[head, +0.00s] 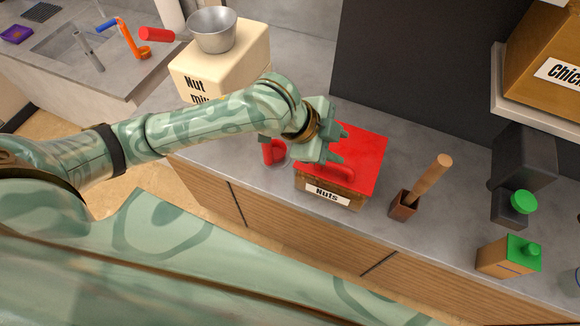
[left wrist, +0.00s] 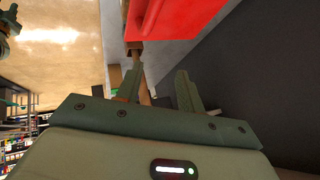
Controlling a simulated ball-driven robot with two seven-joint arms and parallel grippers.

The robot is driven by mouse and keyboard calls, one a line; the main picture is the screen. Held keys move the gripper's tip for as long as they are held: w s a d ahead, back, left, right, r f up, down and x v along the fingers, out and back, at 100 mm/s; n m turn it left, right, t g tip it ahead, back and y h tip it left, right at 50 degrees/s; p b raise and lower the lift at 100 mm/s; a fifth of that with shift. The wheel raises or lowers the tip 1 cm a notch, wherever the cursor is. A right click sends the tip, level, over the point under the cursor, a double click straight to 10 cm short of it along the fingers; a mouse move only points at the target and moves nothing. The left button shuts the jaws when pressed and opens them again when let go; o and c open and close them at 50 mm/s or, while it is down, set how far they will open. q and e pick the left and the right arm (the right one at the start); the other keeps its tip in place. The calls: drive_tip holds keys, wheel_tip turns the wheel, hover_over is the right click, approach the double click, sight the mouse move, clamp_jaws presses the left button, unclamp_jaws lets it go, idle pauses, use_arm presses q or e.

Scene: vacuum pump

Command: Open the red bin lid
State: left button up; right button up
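The red bin lid (head: 365,152) lies flat on the bin labelled "Nuts" (head: 328,193) and looks closed. Its red handle (head: 330,172) runs along the front part of the lid. My left gripper (head: 338,144) is above the lid, behind the handle, with its fingers pointing right. In the left wrist view the two fingers (left wrist: 158,76) are spread with nothing gripped between them. The lid (left wrist: 195,12) and handle (left wrist: 152,15) show at the top of that view, beyond the fingertips. Whether the fingers touch the lid is unclear. My right gripper is not in view.
A brown holder (head: 404,206) with a wooden stick (head: 434,178) stands right of the bin. A red object (head: 272,152) is to its left. A cream box (head: 245,62) bears a metal bowl (head: 213,30). A dark wall panel (head: 405,65) rises behind the counter.

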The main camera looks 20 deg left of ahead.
sight(294, 167)
use_arm(q)
drive_tip(key=f+n+t, duration=0.1)
drive_tip(key=f, duration=0.1)
drive_tip(key=a+f+n+b, duration=0.1)
drive_tip(key=f, duration=0.1)
drive_tip(key=a+f+n+t+y, duration=0.1)
drive_tip(key=f, duration=0.1)
drive_tip(key=shift+w+a+n+t, duration=0.1)
drive_tip(key=shift+a+n+t, duration=0.1)
drive_tip(key=shift+n+t, duration=0.15)
drive_tip(key=a+f+n+y, duration=0.1)
drive_tip(key=a, duration=0.1)
drive_tip(key=s+a+f+n+y, duration=0.1)
drive_tip(key=f, duration=0.1)
drive_tip(key=s+a+f+n+y+b, duration=0.1)
drive_tip(key=a+f, duration=0.1)
drive_tip(key=shift+a+f+t, duration=0.1)
drive_tip(key=shift+a+t, duration=0.15)
drive_tip(key=shift+a, duration=0.05)
drive_tip(key=shift+s+a+f, duration=0.25)
drive_tip(key=shift+a+f, duration=0.1)
drive_tip(key=shift+a, duration=0.1)
